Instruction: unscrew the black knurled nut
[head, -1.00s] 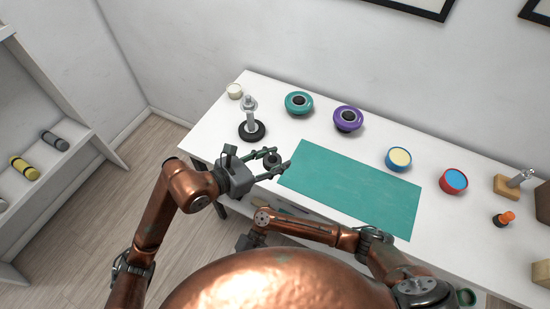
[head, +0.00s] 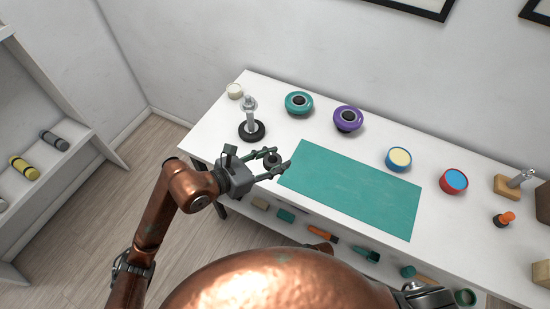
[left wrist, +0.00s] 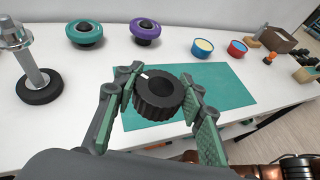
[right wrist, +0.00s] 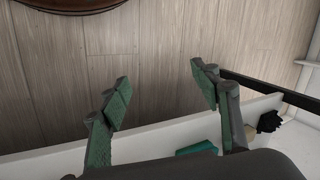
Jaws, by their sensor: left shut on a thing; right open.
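The black knurled nut (left wrist: 155,108) is a thick ridged ring with a hole through it. My left gripper (left wrist: 163,82) is shut on it, one green-padded finger on each side. In the head view my left gripper (head: 275,162) holds the nut (head: 270,159) near the table's front edge, left of the green mat. A silver post (head: 250,114) on a round black base (head: 252,131) stands upright behind it, apart from the nut. My right gripper (right wrist: 160,82) is open and empty over the floor beside the shelf below the table; the head view does not show it.
The green mat (head: 350,190) is bare. Teal (head: 299,102) and purple (head: 347,119) round pieces stand behind it. Blue (head: 398,160) and red (head: 453,182) tins and an orange-topped item (head: 503,219) are to the right. A lower shelf holds several small items.

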